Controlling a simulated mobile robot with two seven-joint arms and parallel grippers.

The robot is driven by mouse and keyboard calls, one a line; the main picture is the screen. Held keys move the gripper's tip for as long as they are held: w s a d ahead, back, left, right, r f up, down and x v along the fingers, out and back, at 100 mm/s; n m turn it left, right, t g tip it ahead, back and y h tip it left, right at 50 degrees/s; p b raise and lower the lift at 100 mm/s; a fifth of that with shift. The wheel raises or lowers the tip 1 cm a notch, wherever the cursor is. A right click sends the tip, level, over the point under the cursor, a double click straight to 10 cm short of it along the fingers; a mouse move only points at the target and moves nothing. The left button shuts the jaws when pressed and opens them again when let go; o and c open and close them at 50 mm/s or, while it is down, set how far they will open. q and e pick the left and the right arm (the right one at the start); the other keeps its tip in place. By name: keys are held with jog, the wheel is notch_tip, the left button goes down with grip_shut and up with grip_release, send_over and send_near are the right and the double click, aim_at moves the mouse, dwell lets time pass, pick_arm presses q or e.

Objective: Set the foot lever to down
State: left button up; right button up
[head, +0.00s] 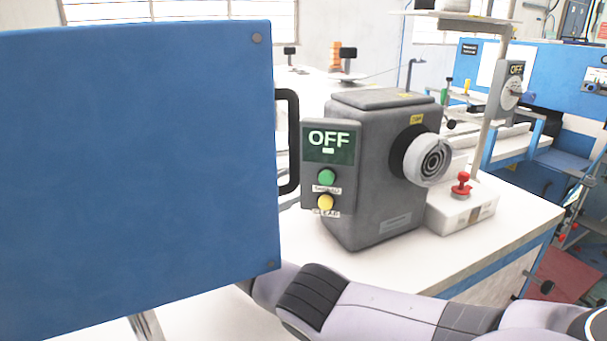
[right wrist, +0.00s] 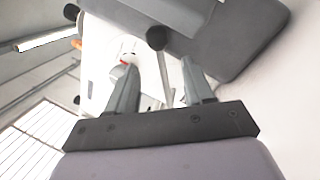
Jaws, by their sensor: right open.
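A lever with a dark round knob (right wrist: 156,38) and a thin metal shaft shows in the right wrist view; it looks like the foot lever, but I cannot be sure. My right gripper (right wrist: 160,64) is open, with one finger on each side of the shaft in the picture. I cannot tell whether either finger touches it. In the head view my right arm comes in from the lower right, and its hand is hidden behind a large blue panel (head: 135,160). The lever cannot be made out in the head view. My left gripper is not in view.
A grey box (head: 370,215) with an OFF display (head: 329,140) and a handwheel (head: 434,160) stands on the white table (head: 500,225). A red knob (head: 461,184) sits on a white block to its right. A grey body (right wrist: 235,40) lies close to my right fingers.

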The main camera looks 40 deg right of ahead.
jog(key=p+x, duration=0.1)
jog(key=x, duration=0.3)
jog(key=shift+s+d+r, duration=0.1)
jog(key=shift+d, duration=0.25)
jog(key=c, duration=0.9)
grip_shut()
